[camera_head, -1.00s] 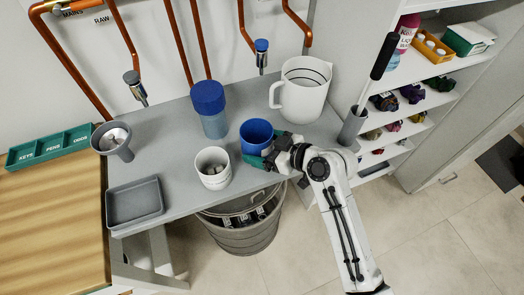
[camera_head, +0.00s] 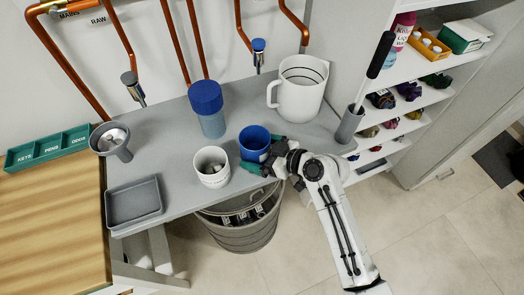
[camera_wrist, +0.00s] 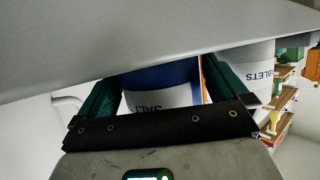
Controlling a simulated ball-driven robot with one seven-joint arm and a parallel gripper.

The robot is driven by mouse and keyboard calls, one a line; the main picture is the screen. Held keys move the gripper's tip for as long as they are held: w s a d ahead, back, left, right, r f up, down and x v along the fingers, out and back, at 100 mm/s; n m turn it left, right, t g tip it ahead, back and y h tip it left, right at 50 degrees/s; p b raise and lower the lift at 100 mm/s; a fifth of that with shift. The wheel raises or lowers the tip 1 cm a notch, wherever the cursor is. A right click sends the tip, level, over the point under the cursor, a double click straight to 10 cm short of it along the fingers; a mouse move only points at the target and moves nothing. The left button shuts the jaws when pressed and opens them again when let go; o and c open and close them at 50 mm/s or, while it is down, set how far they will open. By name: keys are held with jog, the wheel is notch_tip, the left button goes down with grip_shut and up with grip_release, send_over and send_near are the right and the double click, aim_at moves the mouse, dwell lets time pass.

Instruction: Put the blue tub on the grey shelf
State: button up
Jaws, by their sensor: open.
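The blue tub (camera_head: 254,148) is at the front of the grey shelf (camera_head: 165,152), just right of a white tub (camera_head: 212,177). It looks upright and appears to stand on the shelf. In the wrist view the tub (camera_wrist: 160,82) shows a dark blue band over a white label reading "SALT". My gripper (camera_head: 262,165) is at the tub's front right side. Its green fingers (camera_wrist: 155,90) are open, one on each side of the tub. Whether either finger touches it, I cannot tell. The tub's lower part is hidden by the gripper.
A grey tray (camera_head: 134,203) and a funnel (camera_head: 112,142) are at left. A bin (camera_head: 242,230) stands below the front edge.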

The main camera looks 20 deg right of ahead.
jog(key=shift+r, duration=0.15)
jog(key=b+v, duration=0.2)
jog(key=v, duration=1)
jog(key=s+d+f+m+g+h, duration=0.2)
jog(key=s+f+m+g+h, duration=0.2)
jog(key=s, duration=0.7)
jog(key=s+d+f+m+g+h, duration=0.3)
jog(key=s+f+g, duration=0.3)
jog(key=s, duration=0.4)
jog(key=shift+s+m+h, duration=0.4)
jog(key=shift+h, duration=0.2)
